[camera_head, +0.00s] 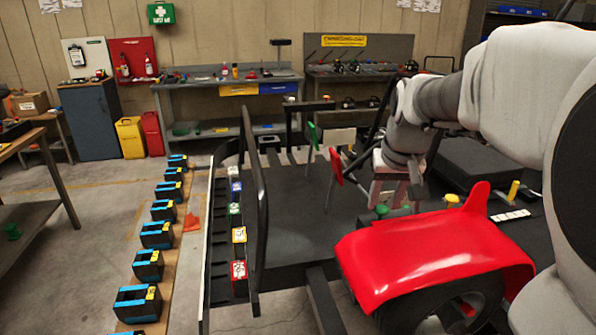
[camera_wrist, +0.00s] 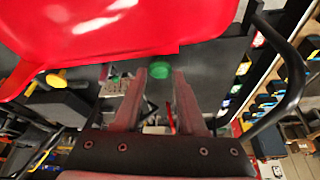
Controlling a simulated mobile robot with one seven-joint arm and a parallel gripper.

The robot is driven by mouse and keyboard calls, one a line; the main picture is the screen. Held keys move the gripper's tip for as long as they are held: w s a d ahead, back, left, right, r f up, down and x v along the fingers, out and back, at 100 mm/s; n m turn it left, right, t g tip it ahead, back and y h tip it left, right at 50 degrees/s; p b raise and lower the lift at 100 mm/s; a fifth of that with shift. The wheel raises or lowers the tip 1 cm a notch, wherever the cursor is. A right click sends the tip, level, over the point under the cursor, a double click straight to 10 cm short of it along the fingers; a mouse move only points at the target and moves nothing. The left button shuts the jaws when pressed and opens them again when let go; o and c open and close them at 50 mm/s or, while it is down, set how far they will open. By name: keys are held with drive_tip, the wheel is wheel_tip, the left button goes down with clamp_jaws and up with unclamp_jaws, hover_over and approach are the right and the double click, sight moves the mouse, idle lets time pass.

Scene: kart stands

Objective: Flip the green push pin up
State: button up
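The green push pin (camera_head: 381,210) shows in the head view just behind the red fender, low and partly hidden. It also shows in the wrist view as a round green shape (camera_wrist: 160,68) between and just beyond my fingertips. I cannot tell whether it lies or stands. My gripper (camera_head: 392,199) points down above the dark surface, close to the pin. In the wrist view its two reddish fingers (camera_wrist: 159,82) are spread with a gap between them, and nothing is visibly clamped.
The red fender (camera_head: 430,250) over a black tyre rises close in front. A yellow push pin (camera_head: 452,199) stands to the right. A black rail (camera_head: 259,190) and a row of coloured blocks (camera_head: 239,235) lie left. A dark flat area left of the gripper is clear.

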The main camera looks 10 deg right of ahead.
drive_tip(key=o, duration=0.4)
drive_tip(key=shift+r, duration=0.1)
drive_tip(key=p+v, duration=0.2)
drive_tip(key=v, duration=1.5)
drive_tip(key=shift+s+r, duration=0.15)
drive_tip(key=shift+s, duration=0.1)
drive_tip(key=shift+a, duration=0.1)
